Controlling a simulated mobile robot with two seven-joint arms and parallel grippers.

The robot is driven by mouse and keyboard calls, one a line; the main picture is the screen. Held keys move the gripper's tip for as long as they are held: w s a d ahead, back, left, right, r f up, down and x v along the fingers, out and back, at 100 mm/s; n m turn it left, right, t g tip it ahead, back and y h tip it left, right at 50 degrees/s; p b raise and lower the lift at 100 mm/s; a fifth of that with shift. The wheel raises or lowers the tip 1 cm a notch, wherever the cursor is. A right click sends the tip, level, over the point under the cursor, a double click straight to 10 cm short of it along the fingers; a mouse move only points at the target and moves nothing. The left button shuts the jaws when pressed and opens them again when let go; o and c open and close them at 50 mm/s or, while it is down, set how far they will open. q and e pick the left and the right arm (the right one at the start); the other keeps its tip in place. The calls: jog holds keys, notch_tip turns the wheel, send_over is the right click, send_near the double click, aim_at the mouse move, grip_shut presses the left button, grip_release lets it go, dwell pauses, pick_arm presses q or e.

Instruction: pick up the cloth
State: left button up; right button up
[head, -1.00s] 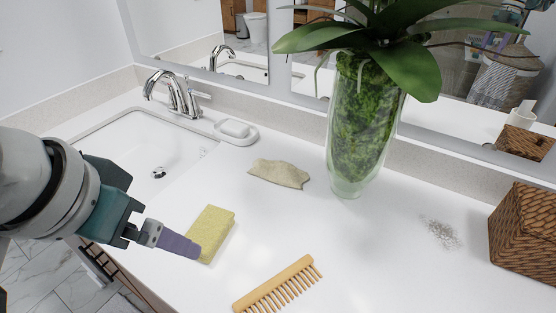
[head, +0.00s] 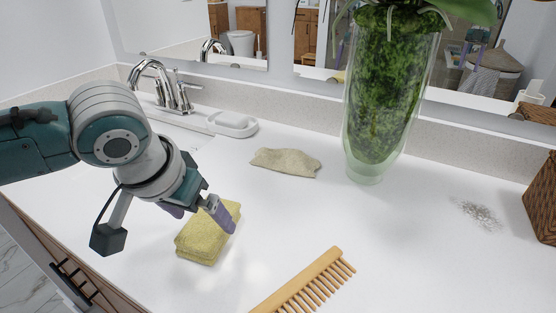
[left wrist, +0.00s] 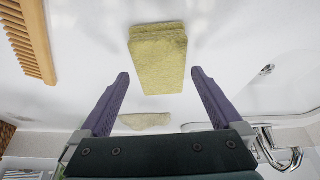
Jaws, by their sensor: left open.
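A yellow folded cloth (head: 203,243) lies flat on the white counter in front of my left gripper (head: 201,217). It also shows in the left wrist view (left wrist: 158,62), centred between and just beyond the two purple fingertips. My left gripper (left wrist: 160,76) is open and empty, with a finger towards each side of the yellow cloth. One finger covers part of its right edge in the head view. I cannot tell whether it touches the cloth. A beige crumpled piece (head: 286,162), perhaps also cloth, lies farther back. My right gripper is not in view.
A wooden comb (head: 305,283) lies at the front right. A tall glass vase with green filling (head: 380,110) stands at the back. A soap dish (head: 232,124) sits by the faucet (head: 165,85). Grey bits (head: 478,213) and a wicker basket (head: 543,205) are at the right.

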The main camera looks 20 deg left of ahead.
aim_at(207, 223)
pick_arm(q)
jog(key=shift+b+x, duration=0.35)
jog(key=shift+x, duration=1.2)
jog(key=shift+r, duration=0.1)
jog(key=shift+c, duration=0.2)
jog(key=c, duration=1.1)
notch_tip(207, 223, up, 20)
jog(key=p, duration=0.3)
jog(key=shift+p, duration=0.3)
